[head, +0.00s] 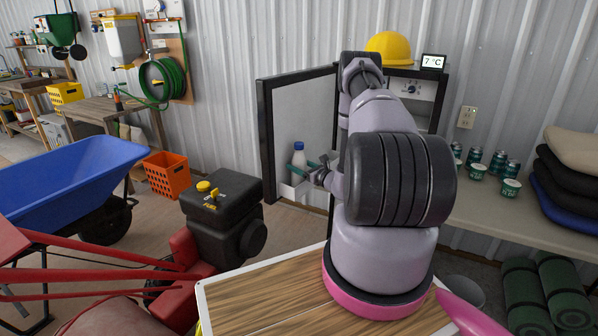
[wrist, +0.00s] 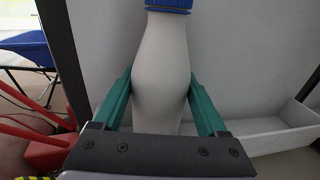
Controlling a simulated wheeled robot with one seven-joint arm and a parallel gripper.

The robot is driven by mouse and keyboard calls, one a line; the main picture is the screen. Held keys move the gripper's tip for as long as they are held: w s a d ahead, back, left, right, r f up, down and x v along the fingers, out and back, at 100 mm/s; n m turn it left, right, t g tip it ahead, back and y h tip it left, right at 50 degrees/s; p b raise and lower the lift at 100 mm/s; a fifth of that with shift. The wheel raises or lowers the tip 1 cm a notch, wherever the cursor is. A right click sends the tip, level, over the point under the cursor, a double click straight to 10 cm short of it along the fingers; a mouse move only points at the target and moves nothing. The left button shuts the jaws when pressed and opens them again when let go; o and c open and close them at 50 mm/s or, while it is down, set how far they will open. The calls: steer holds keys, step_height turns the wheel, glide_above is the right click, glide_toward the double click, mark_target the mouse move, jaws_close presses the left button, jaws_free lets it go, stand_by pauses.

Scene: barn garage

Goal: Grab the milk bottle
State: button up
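The milk bottle (head: 298,155) is white with a blue cap and stands upright in the white bin on the inside of the open fridge door. In the wrist view the bottle (wrist: 160,75) fills the middle, its cap cut off by the top edge. My gripper (head: 304,168) reaches it from the right in the head view. Its two teal fingers (wrist: 161,80) lie one on each side of the bottle's body, very close to its sides. Whether they press on it or leave a thin gap cannot be told. The bottle's lower end is partly hidden behind the gripper.
The fridge door (head: 266,140) stands open, its dark frame close left of the bottle. The door bin (wrist: 270,138) is empty to the bottle's right. A yellow hard hat (head: 388,46) sits on the fridge. A table with green cans (head: 498,160) is at right. A black engine (head: 222,210) stands at left.

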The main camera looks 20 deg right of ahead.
steer(key=c, duration=1)
steer(key=shift+r, duration=0.15)
